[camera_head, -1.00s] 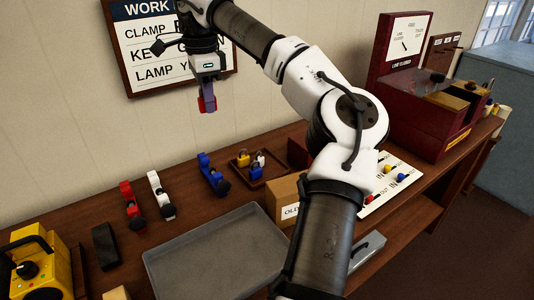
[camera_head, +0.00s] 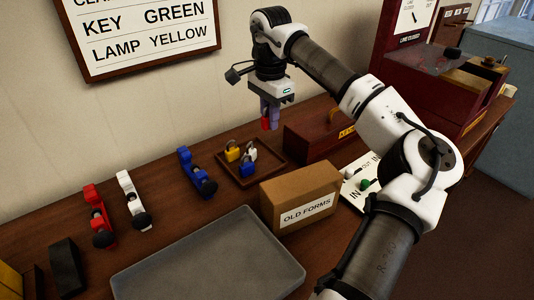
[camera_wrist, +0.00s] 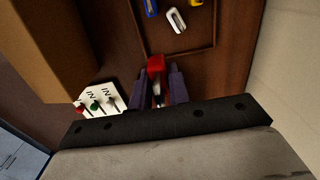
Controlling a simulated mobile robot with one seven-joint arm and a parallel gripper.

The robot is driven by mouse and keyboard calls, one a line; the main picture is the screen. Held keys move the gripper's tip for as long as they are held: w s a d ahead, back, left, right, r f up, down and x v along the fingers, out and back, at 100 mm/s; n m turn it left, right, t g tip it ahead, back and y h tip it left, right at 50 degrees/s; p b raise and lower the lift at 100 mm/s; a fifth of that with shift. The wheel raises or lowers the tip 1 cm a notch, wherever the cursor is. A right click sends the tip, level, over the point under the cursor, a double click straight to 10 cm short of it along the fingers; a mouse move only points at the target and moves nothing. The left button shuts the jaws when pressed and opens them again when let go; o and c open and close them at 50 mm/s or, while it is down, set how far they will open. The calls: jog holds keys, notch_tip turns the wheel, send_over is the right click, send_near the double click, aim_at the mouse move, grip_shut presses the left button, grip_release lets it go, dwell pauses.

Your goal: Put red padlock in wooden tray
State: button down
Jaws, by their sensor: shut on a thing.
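The red padlock (camera_head: 266,123) is held between the fingers of my gripper (camera_head: 271,112), above the bench. It also shows in the wrist view (camera_wrist: 156,66), red body outward between the two purple-grey fingers (camera_wrist: 160,86). The wooden tray (camera_head: 278,162) is a shallow dark square on the bench, holding a yellow padlock (camera_head: 232,150), a silver padlock (camera_head: 250,150) and a blue padlock (camera_head: 246,168). My gripper is over the tray's right rear side in the head view. In the wrist view, the tray (camera_wrist: 214,22) lies beyond the red padlock.
A cardboard box marked OLD FORMS (camera_head: 300,196) stands in front of the tray. A dark red box (camera_head: 318,136) is right of it. A grey metal tray (camera_head: 205,262) lies in front. Blue (camera_head: 197,172), white (camera_head: 132,198) and red (camera_head: 98,215) clamps stand left.

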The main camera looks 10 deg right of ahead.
aim_at(269, 163)
notch_tip(269, 163, down, 12)
jog(key=shift+r+p, duration=0.1)
jog(key=shift+p, duration=0.5)
jog(key=c, duration=1.7)
grip_release()
jog(key=shift+c, duration=0.2)
jog(key=shift+o, duration=0.7)
jog(key=shift+r+p, duration=0.3)
notch_tip(269, 163, up, 12)
jog(key=shift+f+b, duration=0.1)
jog(key=shift+b, duration=0.85)
